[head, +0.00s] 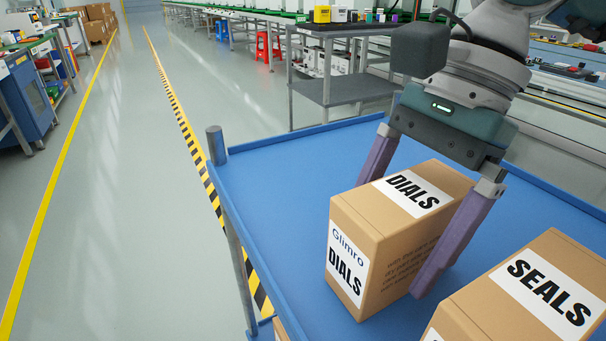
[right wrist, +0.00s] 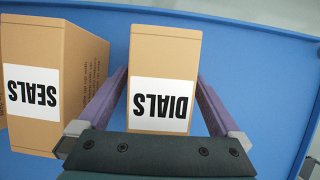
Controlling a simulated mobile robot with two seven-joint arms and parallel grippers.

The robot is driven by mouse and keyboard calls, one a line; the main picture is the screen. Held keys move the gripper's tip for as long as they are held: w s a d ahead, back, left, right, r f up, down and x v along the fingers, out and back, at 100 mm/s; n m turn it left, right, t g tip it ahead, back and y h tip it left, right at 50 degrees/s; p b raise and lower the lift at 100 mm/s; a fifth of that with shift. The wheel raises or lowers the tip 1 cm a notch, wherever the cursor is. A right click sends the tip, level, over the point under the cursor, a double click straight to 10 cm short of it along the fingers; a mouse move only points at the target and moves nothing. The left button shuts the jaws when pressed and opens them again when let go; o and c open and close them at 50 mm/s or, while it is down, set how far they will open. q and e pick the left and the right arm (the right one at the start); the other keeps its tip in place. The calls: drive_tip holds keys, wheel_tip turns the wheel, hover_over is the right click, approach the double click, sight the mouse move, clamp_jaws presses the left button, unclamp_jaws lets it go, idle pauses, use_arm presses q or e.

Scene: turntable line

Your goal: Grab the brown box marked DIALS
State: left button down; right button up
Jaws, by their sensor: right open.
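The brown box marked DIALS (head: 346,222) stands upright on the blue cart top, with white labels on its top and front. My right gripper (head: 393,238) is open, with one purple finger on each side of this box. In the right wrist view the DIALS box (right wrist: 165,55) sits between the two fingers (right wrist: 162,76). A small gap shows beside the box there; I cannot tell whether either finger touches it. My left gripper is not in view.
A similar brown box marked SEALS (head: 490,318) stands close to the right finger; it also shows in the right wrist view (right wrist: 62,50). The blue cart top (head: 270,190) has a raised rim and a corner post (head: 217,145). Bare surface lies left of the DIALS box.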

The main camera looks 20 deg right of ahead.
clamp_jaws()
idle(0.8)
